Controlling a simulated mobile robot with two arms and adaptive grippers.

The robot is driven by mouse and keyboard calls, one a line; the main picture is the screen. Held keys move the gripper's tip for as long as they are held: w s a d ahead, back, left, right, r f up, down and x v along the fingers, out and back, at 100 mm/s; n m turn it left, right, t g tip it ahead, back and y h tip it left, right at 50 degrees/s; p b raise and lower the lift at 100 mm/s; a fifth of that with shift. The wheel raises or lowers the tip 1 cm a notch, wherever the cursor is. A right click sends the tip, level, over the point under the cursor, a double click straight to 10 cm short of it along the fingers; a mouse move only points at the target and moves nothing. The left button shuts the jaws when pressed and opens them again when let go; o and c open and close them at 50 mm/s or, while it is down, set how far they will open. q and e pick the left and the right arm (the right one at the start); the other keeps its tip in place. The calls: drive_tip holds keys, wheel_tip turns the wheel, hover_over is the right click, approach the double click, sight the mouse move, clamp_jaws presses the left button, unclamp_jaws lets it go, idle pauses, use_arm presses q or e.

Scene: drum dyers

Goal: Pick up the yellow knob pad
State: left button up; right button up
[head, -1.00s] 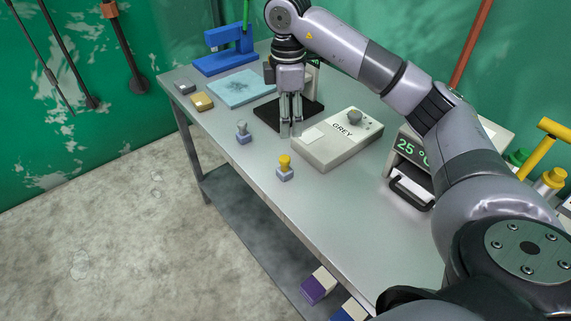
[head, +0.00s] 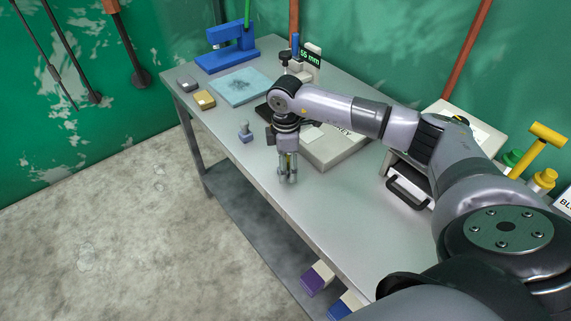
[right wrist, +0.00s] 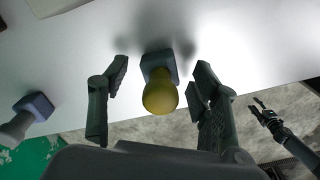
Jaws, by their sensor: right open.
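The yellow knob pad has a round yellow knob (right wrist: 160,95) on a square blue-grey base (right wrist: 158,62). In the right wrist view it stands on the table between the fingers of my right gripper (right wrist: 160,85), which is open, with a gap on each side. In the head view my right gripper (head: 287,180) points down over the front part of the table and hides most of the pad. My left gripper (right wrist: 262,108) seems to show, small, at the right of the right wrist view; its jaw state is unclear.
A grey knob pad (head: 245,132) stands to the left, also in the right wrist view (right wrist: 32,108). The pale GREY box (head: 335,150) is close behind my right gripper. A blue cloth (head: 238,86), a yellow block (head: 204,99) and a blue press (head: 226,55) are farther back.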

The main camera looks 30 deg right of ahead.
drive_tip(key=shift+f, duration=0.55)
drive_tip(key=c, duration=1)
drive_tip(key=shift+r, duration=0.15)
